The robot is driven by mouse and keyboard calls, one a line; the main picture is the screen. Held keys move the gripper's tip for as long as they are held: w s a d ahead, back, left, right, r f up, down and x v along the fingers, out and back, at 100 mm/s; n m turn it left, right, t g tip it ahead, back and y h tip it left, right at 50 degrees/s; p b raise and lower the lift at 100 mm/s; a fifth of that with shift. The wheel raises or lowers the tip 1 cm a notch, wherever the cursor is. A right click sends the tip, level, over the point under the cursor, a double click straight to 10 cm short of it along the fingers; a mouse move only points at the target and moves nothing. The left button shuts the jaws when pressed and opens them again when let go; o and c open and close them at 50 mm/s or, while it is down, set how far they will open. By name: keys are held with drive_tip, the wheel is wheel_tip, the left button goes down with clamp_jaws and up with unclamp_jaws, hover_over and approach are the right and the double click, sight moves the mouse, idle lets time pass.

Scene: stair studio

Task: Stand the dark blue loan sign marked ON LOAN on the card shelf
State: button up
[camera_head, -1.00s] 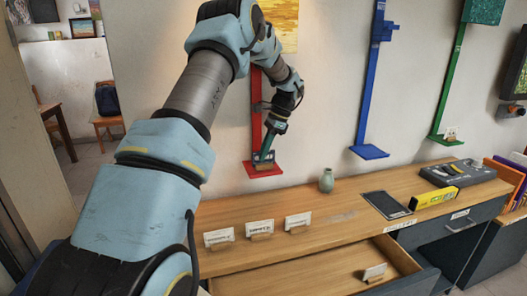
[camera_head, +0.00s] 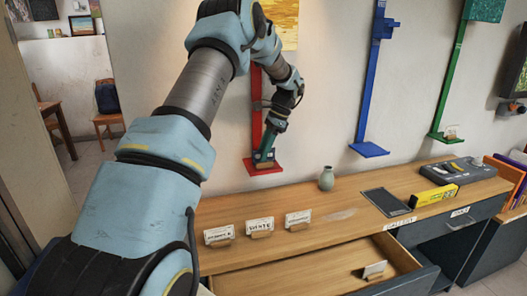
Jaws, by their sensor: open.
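My gripper (camera_head: 264,154) is open and low over the red wall shelf (camera_head: 254,170), close above its small ledge. A small dark item (camera_head: 262,162) shows at the fingertips, against the ledge. It may be the dark blue loan sign, but its print is too small to read. The fingers partly cover it, and I cannot tell whether it still touches them. I cannot tell from a label which ledge is the card shelf.
Three white cards in wooden holders (camera_head: 259,227) stand on the wooden counter (camera_head: 340,210). A green vase (camera_head: 326,178) is behind them. Another card (camera_head: 374,270) is in the open drawer (camera_head: 330,270). A blue shelf (camera_head: 369,150) is empty; a green shelf (camera_head: 446,139) holds a card.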

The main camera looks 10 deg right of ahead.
drive_tip(key=b+v, duration=0.2)
drive_tip(key=v, duration=0.3)
drive_tip(key=shift+d+f, duration=0.1)
drive_tip(key=w+d+b, duration=0.1)
drive_tip(key=d, duration=1)
drive_tip(key=shift+w+d, duration=0.2)
drive_tip(key=shift+d, duration=0.2)
